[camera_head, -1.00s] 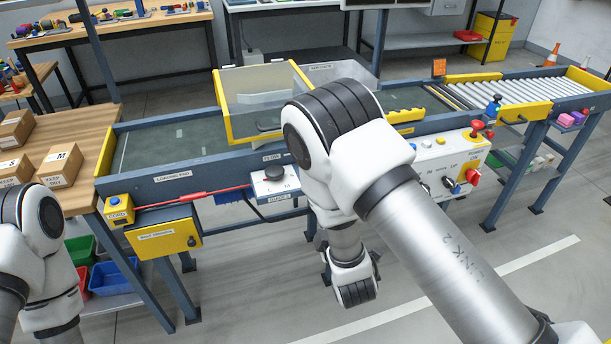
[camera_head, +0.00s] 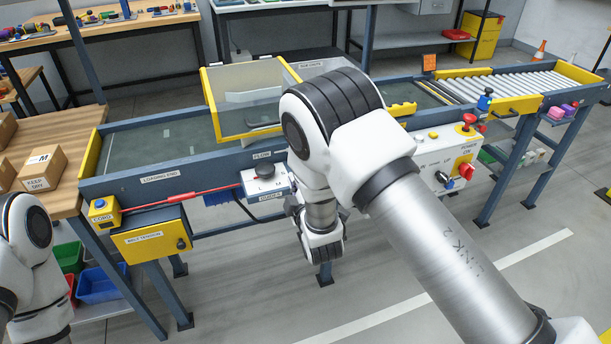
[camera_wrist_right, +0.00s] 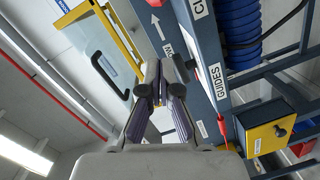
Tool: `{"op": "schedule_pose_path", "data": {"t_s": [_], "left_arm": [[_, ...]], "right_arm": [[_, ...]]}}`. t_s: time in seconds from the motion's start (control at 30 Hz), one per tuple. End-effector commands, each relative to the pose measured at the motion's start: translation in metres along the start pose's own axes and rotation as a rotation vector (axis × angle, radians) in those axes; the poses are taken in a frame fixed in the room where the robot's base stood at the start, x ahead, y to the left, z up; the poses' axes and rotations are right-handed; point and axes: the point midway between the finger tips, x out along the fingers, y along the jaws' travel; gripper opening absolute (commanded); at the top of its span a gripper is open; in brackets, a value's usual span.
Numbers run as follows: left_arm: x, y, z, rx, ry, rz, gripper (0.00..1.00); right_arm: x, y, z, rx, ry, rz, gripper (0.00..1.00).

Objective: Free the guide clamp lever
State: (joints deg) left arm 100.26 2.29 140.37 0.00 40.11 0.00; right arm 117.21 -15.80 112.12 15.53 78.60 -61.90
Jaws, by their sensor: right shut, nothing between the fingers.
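The guide clamp unit is a white box (camera_head: 272,183) labelled GUIDES with a black knob (camera_head: 264,170), on the near rail of the conveyor. My right gripper (camera_head: 292,204) is just right of and below this box, partly hidden behind my own wrist. In the right wrist view, its fingers (camera_wrist_right: 164,80) are shut and empty, close to the blue rail with the GUIDES label (camera_wrist_right: 217,80). Whether the fingers touch the lever cannot be told. My left arm shows at the left edge; its gripper is out of view.
A yellow-framed clear guard (camera_head: 245,98) stands over the belt (camera_head: 150,143). A red rod (camera_head: 205,192) runs along the rail to the yellow cord box (camera_head: 103,210). A control panel (camera_head: 447,160) with red knobs is at the right. The floor in front is clear.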

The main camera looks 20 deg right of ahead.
Motion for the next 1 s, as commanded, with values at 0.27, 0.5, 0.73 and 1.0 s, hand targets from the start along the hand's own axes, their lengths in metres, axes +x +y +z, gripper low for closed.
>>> {"op": "schedule_pose_path", "data": {"t_s": [0.27,0.5,0.73,1.0], "left_arm": [[-0.002,0.0,0.0,0.0,0.0,0.0,0.4],[-0.002,0.0,0.0,0.0,0.0,0.0,0.4],[-0.002,0.0,0.0,0.0,0.0,0.0,0.4],[0.0,0.0,0.0,0.0,0.0,0.0,0.4]], "right_arm": [[0.033,0.0,0.027,0.001,-0.003,-0.001,0.0],[0.036,0.0,0.039,0.0,0.0,0.0,0.0],[0.036,0.0,0.039,0.0,0.0,0.0,0.0],[0.035,0.001,0.043,-0.002,0.031,-0.014,0.0]]}}
